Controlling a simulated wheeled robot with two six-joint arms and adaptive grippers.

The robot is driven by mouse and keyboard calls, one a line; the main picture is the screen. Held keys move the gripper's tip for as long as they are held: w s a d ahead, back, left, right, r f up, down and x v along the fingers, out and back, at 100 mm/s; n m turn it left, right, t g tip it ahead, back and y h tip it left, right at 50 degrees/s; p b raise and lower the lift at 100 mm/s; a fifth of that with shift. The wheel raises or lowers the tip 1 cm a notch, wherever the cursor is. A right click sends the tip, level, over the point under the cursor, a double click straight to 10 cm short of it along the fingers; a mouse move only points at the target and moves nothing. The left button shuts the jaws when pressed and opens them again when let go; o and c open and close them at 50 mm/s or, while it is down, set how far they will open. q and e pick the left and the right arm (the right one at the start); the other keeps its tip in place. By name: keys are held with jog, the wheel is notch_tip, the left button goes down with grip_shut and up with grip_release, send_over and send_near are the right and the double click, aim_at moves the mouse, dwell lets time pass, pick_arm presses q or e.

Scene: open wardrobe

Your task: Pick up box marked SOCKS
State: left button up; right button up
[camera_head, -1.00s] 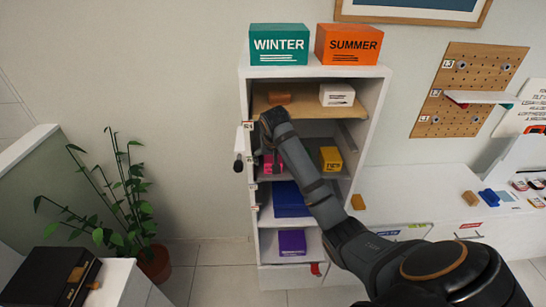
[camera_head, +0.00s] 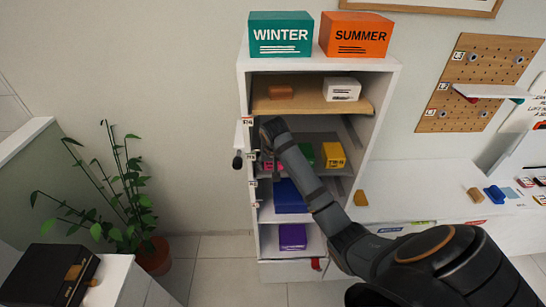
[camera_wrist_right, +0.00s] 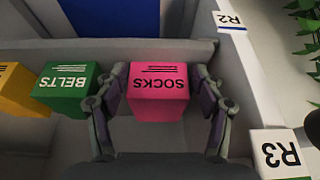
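The pink SOCKS box (camera_wrist_right: 158,90) sits on a shelf compartment of the open wardrobe. In the head view it is mostly hidden behind my right arm (camera_head: 310,185), which reaches into the wardrobe. In the right wrist view, my right gripper (camera_wrist_right: 160,112) has one finger on each side of the box. The fingers look open, with a narrow gap at the right side; contact at the left side is unclear. The box's lettering appears upside down there. My left gripper is not in view.
The green BELTS box (camera_wrist_right: 66,88) stands close beside the left finger, with a yellow box (camera_wrist_right: 22,90) beyond it. A wardrobe side wall with an R3 label (camera_wrist_right: 280,152) is close on the right. WINTER (camera_head: 280,35) and SUMMER (camera_head: 357,36) boxes stand on top.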

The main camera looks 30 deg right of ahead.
jog(key=shift+f, duration=0.1)
jog(key=shift+c, duration=1.2)
jog(key=shift+w+d+f, duration=0.1)
jog(key=shift+w+d, duration=0.1)
jog(key=shift+c, duration=2.2)
jog(key=shift+f, duration=0.1)
jog(key=shift+b, duration=0.4)
jog(key=shift+w+d+r+b, duration=0.1)
jog(key=shift+r+b, duration=0.4)
jog(key=shift+r, duration=0.05)
pick_arm(q)
jog(key=shift+w+d+f+b, duration=0.1)
jog(key=shift+w+f+b, duration=0.1)
jog(key=shift+f, duration=0.45)
jog(key=shift+w+d+f+b, duration=0.1)
jog(key=shift+f+b, duration=0.05)
jog(key=shift+f, duration=0.45)
pick_arm(e)
jog(key=s+a, duration=0.4)
jog(key=s, duration=0.3)
jog(key=s+a, duration=0.5)
jog(key=s, duration=0.3)
jog(key=shift+s+a+r, duration=0.2)
jog(key=shift+a+r, duration=0.05)
jog(key=shift+a, duration=0.05)
